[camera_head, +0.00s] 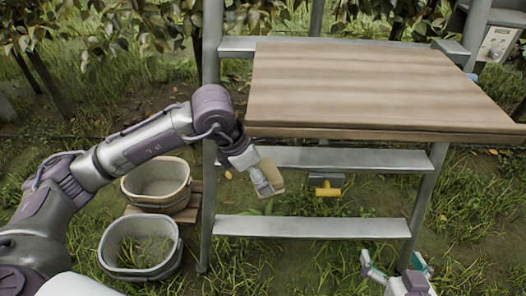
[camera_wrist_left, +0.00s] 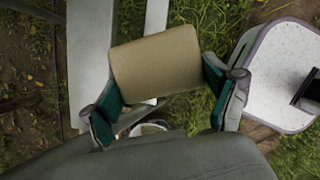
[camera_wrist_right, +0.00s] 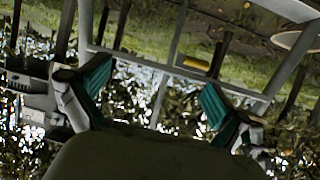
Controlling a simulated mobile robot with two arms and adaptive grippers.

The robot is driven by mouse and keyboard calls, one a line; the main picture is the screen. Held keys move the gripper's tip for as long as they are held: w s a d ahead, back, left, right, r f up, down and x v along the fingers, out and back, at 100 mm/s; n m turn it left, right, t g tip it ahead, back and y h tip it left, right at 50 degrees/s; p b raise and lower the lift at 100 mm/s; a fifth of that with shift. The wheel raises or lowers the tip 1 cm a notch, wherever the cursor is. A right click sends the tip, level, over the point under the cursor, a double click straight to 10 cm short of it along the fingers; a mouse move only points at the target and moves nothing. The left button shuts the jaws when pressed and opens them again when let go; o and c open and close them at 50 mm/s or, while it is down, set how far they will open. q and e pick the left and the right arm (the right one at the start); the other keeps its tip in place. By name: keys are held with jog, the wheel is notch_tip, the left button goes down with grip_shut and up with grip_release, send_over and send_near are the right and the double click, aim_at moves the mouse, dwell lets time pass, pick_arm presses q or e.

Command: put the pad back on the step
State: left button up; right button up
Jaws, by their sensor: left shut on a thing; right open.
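A tan pad (camera_wrist_left: 155,62) is held between the teal-lined fingers of my left gripper (camera_wrist_left: 163,84). The lower step (camera_head: 310,227) is bare. My right gripper (camera_head: 394,268) is open and empty at the lower right, below the lower step. In the right wrist view its fingers (camera_wrist_right: 155,95) are wide apart with nothing between them.
A wooden board (camera_head: 370,88) covers the ladder's upper part. A yellow object (camera_head: 325,189) is below the middle step; it also shows in the right wrist view (camera_wrist_right: 195,64). Two buckets, one upper (camera_head: 157,187) and one lower (camera_head: 141,247), stand left of the ladder. Grass surrounds them.

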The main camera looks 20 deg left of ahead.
pick_arm(q)
jog(key=w+a, duration=0.1)
jog(key=w, duration=0.2)
jog(key=w+a, duration=0.1)
jog(key=w, duration=0.3)
jog(key=w+a+b, duration=0.1)
jog(key=w, duration=0.3)
jog(key=shift+w+a+f, duration=0.1)
jog(key=shift+w, duration=0.05)
notch_tip(320, 180, down, 3)
jog(key=shift+f+b, duration=0.15)
jog(key=shift+b, duration=0.6)
pick_arm(e)
notch_tip(320, 180, up, 10)
jog(key=w+a+t+y, duration=0.2)
jog(key=t, duration=0.4)
jog(key=shift+w+t, duration=0.35)
jog(key=shift+t, duration=0.05)
jog(key=shift+a+r, duration=0.1)
pick_arm(q)
jog(key=shift+f, duration=0.15)
jog(key=o, duration=0.9)
pick_arm(e)
jog(key=shift+r, duration=0.15)
